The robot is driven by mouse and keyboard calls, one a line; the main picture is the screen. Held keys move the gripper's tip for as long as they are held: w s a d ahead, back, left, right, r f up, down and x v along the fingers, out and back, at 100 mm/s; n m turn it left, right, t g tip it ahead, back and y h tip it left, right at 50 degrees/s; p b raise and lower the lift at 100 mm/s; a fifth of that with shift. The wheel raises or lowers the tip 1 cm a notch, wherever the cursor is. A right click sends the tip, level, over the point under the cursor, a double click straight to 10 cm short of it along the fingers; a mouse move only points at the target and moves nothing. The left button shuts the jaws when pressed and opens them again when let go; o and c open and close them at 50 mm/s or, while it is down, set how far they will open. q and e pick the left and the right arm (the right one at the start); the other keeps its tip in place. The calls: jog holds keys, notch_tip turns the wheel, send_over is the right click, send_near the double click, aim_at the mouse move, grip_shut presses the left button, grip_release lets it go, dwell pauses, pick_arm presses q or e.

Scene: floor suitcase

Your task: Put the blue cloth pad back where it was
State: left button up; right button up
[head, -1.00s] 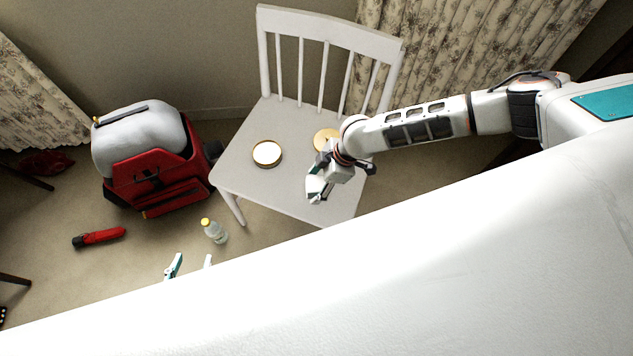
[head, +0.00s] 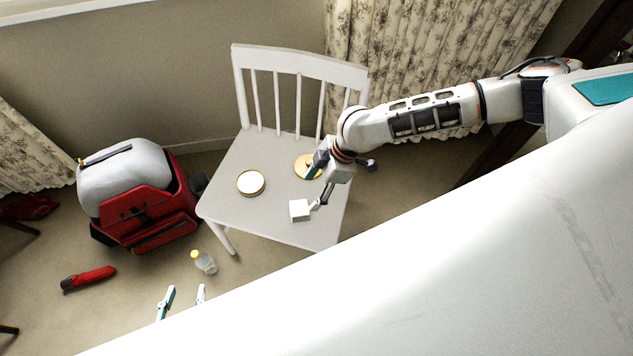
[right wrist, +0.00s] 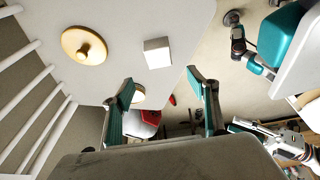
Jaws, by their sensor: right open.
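I see no blue cloth pad in either view. A small white block (head: 299,210) sits on the white chair's seat (head: 268,218) near its front right. It also shows in the right wrist view (right wrist: 157,51). My right gripper (head: 316,187) is over the seat, open and empty, with the block just beyond its fingertips. In the wrist view its two fingers (right wrist: 160,80) stand apart. My left gripper (head: 184,296) is low at the bottom of the head view, its fingers apart with nothing visible between them; the rest of it is hidden by my body.
On the seat are a round tin (head: 251,183) and a gold lid with a knob (right wrist: 83,47). A red suitcase with a pale bundle (head: 125,178), a red folded umbrella (head: 88,278) and a bottle (head: 203,262) are on the floor left of the chair.

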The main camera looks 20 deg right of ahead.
jog(key=s+a+r+m+t+y, duration=0.1)
jog(key=s+a+r+t+y, duration=0.15)
jog(key=a, duration=0.75)
jog(key=s+a+r+m+t+y, duration=0.2)
jog(key=s+a+r+y, duration=0.1)
jog(key=a, duration=0.8)
pick_arm(q)
jog(key=r+p, duration=0.2)
jog(key=p, duration=0.1)
jog(key=shift+d+r, duration=0.1)
jog(key=shift+d, duration=0.15)
pick_arm(e)
jog(key=s+d+f+m+t+h, duration=0.2)
jog(key=s+d+m+h, duration=0.1)
jog(key=d, duration=0.8)
jog(key=s+d+f+m+t+h, duration=0.2)
jog(key=s+d+m+h, duration=0.2)
jog(key=d, duration=0.7)
jog(key=shift+s+d+f+m+t, duration=0.25)
jog(key=shift+d+m+t, duration=0.05)
jog(key=shift+d+t, duration=0.1)
pick_arm(q)
jog(key=shift+w+r, duration=0.1)
jog(key=shift+r, duration=0.2)
